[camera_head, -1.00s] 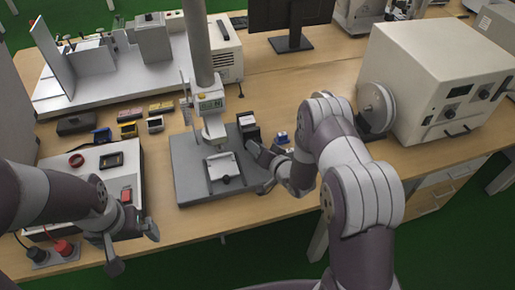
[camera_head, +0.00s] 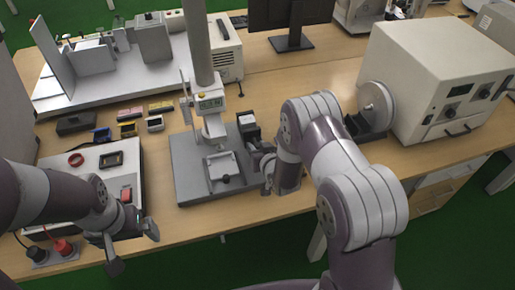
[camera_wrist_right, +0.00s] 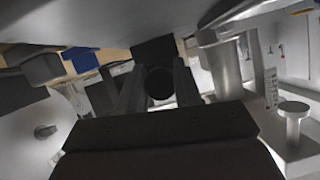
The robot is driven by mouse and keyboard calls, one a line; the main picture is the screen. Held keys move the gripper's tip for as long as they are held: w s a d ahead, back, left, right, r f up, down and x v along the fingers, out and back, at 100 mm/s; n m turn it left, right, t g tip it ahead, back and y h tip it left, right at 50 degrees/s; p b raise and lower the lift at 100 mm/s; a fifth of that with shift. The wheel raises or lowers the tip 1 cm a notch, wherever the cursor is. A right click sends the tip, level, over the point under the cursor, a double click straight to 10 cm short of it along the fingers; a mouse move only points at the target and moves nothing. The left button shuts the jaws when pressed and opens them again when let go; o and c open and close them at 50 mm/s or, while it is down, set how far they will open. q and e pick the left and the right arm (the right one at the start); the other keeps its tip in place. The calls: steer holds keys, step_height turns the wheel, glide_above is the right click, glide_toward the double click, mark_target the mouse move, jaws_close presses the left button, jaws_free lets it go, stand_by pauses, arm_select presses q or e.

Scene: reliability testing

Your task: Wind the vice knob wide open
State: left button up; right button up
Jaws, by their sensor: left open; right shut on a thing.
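The vice looks to be the small dark block with a pale top (camera_head: 249,127), beside the grey press base on its right. In the right wrist view a dark round knob (camera_wrist_right: 159,84) sits between my fingers, in front of a dark square body (camera_wrist_right: 154,48). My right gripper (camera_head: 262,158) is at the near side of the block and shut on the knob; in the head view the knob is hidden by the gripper. My left gripper (camera_head: 132,246) is open and empty over the table's front edge, near the white control box (camera_head: 126,160).
The press (camera_head: 211,105) with its grey base (camera_head: 188,175) stands just left of my right gripper. A cream machine (camera_head: 420,75) fills the right of the table. Small boxes (camera_head: 77,122) lie at left. Bare wood shows right of my right forearm.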

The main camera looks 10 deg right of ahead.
steer(key=shift+n+h+b, duration=0.35)
steer(key=shift+n+h, duration=0.55)
steer(key=shift+n, duration=0.3)
steer(key=shift+w+r, duration=0.1)
steer(key=o, duration=1)
steer(key=shift+o, duration=0.2)
steer(key=v, duration=1.2)
steer(key=shift+s, duration=0.35)
steer(key=shift+a, duration=0.1)
